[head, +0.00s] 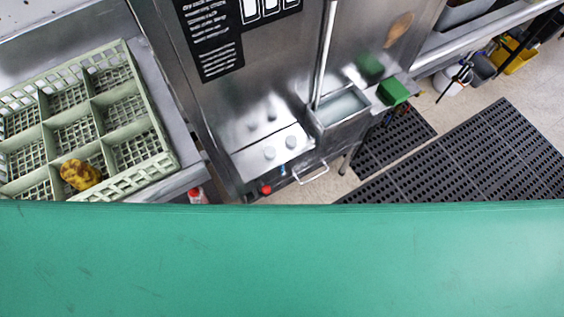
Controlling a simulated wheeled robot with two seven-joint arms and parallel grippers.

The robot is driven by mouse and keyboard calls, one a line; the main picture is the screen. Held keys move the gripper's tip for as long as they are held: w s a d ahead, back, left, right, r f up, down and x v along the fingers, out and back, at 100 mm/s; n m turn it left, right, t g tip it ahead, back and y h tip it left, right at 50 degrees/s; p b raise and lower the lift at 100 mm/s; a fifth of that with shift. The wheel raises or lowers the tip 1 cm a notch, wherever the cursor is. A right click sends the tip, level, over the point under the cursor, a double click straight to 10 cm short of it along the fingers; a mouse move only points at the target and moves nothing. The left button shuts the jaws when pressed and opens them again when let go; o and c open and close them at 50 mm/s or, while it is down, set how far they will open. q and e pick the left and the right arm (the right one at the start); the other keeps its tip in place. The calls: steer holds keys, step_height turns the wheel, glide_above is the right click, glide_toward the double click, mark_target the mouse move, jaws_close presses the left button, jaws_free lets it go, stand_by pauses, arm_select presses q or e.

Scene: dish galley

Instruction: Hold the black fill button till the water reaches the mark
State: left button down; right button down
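A steel machine (262,90) stands at the back centre with a small open basin (343,108) on its right side. Pale grey-green water or a pale bottom shows inside the basin; I cannot make out a level mark. A vertical steel pipe (325,50) runs down to the basin. A small red knob (265,189) shows lower, at the front. I cannot pick out a black button. Neither of my grippers is in view.
A pale green dish rack (150,130) with a yellow-brown object (80,175) sits at left. A wide green surface (280,255) fills the bottom and hides what lies below. A green block (393,91) is right of the basin. Black floor mats (470,150) lie at right.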

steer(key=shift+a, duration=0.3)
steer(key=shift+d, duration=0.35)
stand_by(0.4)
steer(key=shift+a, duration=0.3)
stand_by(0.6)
